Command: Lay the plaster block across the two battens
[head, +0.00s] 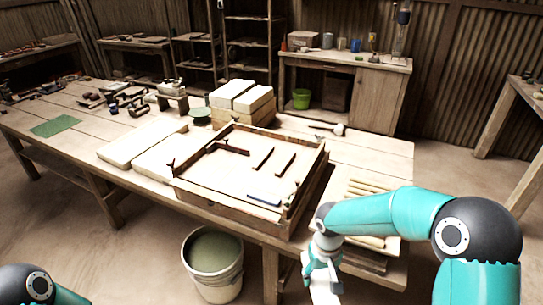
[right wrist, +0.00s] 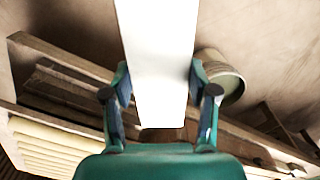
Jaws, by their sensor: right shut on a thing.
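The plaster block (right wrist: 157,50) is a long white slab between the fingers of my right gripper (right wrist: 160,104), which is shut on it. In the head view my right gripper (head: 322,268) hangs off the front edge of the table, with a pale end of the block (head: 326,292) below it, cut by the frame. Two dark parallel strips, which look like the battens (head: 263,158) (head: 285,163), lie apart on the floor of a wooden tray (head: 217,201), up and left of the gripper. My left gripper is out of view.
A bucket (head: 213,262) stands on the ground by the table's front. Two pale slabs (head: 143,141) lie left of the tray, and stacked pale blocks (head: 252,99) stand behind it. A rack of pale bars (head: 368,188) lies right of the tray. The tray's raised walls are obstacles.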

